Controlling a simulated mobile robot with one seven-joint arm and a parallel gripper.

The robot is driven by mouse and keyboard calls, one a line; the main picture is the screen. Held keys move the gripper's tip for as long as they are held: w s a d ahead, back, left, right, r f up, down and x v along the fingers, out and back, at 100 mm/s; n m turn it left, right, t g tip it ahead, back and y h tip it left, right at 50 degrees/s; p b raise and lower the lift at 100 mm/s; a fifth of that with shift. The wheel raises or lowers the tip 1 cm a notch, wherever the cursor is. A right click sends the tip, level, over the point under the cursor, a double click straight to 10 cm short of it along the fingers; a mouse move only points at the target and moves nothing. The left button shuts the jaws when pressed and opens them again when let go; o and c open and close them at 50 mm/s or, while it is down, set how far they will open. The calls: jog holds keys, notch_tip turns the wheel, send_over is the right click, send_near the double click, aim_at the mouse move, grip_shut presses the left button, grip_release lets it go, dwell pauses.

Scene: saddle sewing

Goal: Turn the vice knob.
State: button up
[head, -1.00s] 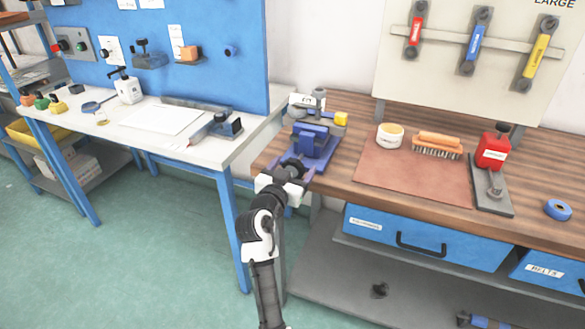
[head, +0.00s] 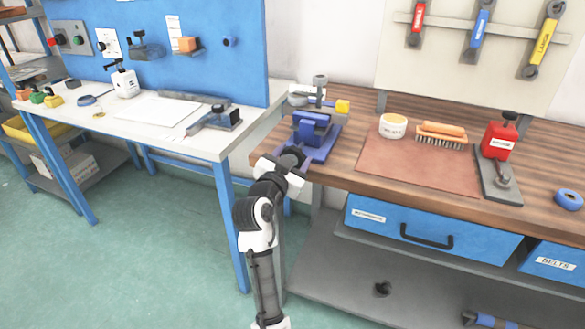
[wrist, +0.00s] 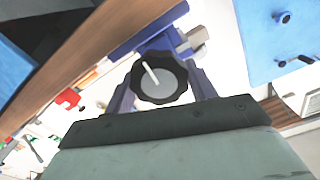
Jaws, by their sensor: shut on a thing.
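The blue vice (head: 315,130) stands at the left front corner of the wooden workbench. Its dark, scalloped round knob (wrist: 160,82) faces my wrist camera, with a grey centre and a pale bar mark across it. My gripper (head: 294,162) reaches the knob from the front. In the wrist view, the two fingers (wrist: 160,90) lie on the left and right sides of the knob and are shut on it. In the head view, my wrist and gripper hide most of the knob.
A white-topped blue table (head: 150,115) stands close on the left. Green floor (head: 160,240) is open in front.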

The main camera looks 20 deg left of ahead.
jog(key=m+b, duration=0.3)
jog(key=b, duration=0.2)
jog(key=m+b, duration=0.2)
jog(key=shift+d+f+m+b, duration=0.1)
jog(key=shift+f+m+b, duration=0.2)
jog(key=shift+f, duration=0.05)
jog(key=m+b, duration=0.4)
jog(key=b, duration=0.1)
jog(key=shift+r+m, duration=0.1)
jog(key=shift+m, duration=0.3)
jog(key=shift+r, duration=0.1)
jog(key=o, duration=1)
